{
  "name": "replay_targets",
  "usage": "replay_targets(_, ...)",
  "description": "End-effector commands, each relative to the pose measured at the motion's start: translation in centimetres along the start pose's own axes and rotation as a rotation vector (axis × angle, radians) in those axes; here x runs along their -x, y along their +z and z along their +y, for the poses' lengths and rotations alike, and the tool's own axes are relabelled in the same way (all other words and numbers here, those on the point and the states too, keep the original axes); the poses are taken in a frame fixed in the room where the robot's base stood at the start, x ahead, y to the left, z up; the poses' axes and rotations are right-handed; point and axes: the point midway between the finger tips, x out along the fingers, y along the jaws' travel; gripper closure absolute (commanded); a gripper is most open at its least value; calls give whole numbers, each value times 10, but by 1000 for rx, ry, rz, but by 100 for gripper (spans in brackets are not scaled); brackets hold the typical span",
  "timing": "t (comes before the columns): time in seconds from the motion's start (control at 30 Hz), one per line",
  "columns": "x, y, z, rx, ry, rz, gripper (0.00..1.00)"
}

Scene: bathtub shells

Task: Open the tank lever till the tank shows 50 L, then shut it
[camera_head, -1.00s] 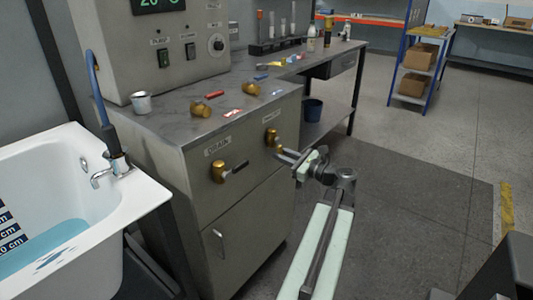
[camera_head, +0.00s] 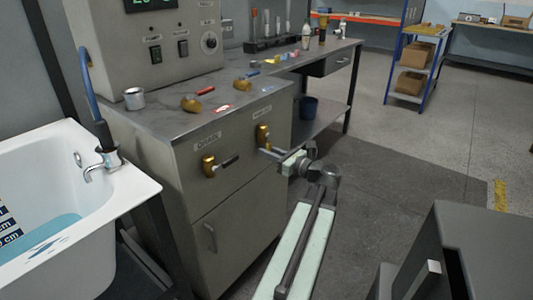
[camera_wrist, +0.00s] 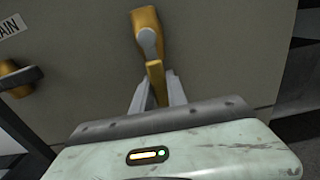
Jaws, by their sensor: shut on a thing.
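A brass lever (camera_head: 263,134) is on the cabinet's front face, under a small label too blurred to read. My gripper (camera_head: 284,156) is at this lever. In the wrist view the brass valve body (camera_wrist: 147,35) is ahead, and its brass handle (camera_wrist: 155,82) is between the fingers of my gripper (camera_wrist: 157,92), which is shut on it. A second brass lever with a dark handle (camera_head: 209,165), under the DRAIN label (camera_head: 208,140), is to the left, apart from my gripper. A green display (camera_head: 150,4) is cut off at the top; its number is not fully readable.
A white bathtub (camera_head: 140,190) with blue water (camera_head: 45,238) and a depth scale stands at left. A metal cup (camera_head: 134,98) and brass fittings (camera_head: 192,103) are on the cabinet top (camera_head: 165,118). A dark grey box (camera_head: 480,240) stands at lower right. Open floor is at right.

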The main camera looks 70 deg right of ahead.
Motion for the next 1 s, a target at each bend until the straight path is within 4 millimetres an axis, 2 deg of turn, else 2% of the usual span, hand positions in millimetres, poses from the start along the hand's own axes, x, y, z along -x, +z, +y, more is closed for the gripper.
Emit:
replay_targets(0.03,2,-2,3,0,8,7,100)
replay_targets(0.07,2,-2,3,0,8,7,73)
replay_targets(0.1,2,-2,3,0,7,6,62)
replay_targets(0.13,2,-2,3,0,7,6,60)
replay_targets(0.47,6,-1,1,0,1,3,60)
replay_targets(0.8,65,-1,1,0,1,3,60)
replay_targets(1.0,79,-1,2,0,3,4,60)
